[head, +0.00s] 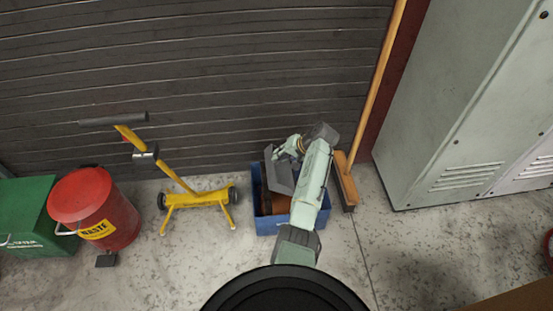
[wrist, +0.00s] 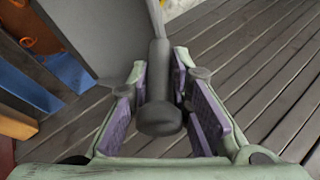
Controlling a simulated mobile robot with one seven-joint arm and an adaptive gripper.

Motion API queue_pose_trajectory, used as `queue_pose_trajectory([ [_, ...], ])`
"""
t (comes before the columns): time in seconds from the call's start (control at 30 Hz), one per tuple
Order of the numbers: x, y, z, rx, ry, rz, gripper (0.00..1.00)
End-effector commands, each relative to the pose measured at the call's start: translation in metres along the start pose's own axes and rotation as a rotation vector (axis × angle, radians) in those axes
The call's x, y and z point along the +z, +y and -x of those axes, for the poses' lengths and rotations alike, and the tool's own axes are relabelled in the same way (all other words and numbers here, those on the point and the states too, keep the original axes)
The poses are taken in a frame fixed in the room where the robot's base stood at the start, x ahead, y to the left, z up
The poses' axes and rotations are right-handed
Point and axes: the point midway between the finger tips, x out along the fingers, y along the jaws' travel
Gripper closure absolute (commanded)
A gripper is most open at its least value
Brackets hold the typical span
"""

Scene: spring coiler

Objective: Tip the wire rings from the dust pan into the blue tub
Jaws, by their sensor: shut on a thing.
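The grey dust pan (head: 280,178) hangs tilted steeply over the blue tub (head: 268,226). My gripper (head: 292,148) is above the tub's back part, shut on the pan's handle. In the wrist view the dark handle (wrist: 160,88) lies between the purple-padded fingers of my gripper (wrist: 160,68), and the pan's plate (wrist: 92,32) reaches to the upper left. The blue tub (wrist: 62,68) shows past the plate. Small orange pieces (wrist: 28,42), perhaps wire rings, show at the left edge. I see no rings on the visible pan face. My arm hides part of the tub.
A broom (head: 345,182) stands just right of the tub. A yellow wheeled stand (head: 184,200) is to the left, with a red waste bin (head: 92,208) and a green box (head: 30,215) beyond. The slatted shutter (head: 180,80) is behind. Grey lockers (head: 460,110) stand right.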

Motion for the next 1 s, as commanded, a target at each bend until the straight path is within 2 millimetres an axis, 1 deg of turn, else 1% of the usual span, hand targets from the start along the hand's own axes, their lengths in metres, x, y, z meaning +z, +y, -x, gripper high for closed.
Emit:
queue_pose_trajectory([
  [0.1, -0.005, 0.007, 0.004, -0.043, -0.004, -0.018, 1.0],
  [0.5, -0.014, 0.024, 0.018, -0.173, -0.031, -0.069, 1.0],
  [0.8, -0.02, 0.033, 0.027, -0.243, -0.047, -0.099, 1.0],
  [1.0, -0.021, 0.035, 0.031, -0.269, -0.054, -0.108, 1.0],
])
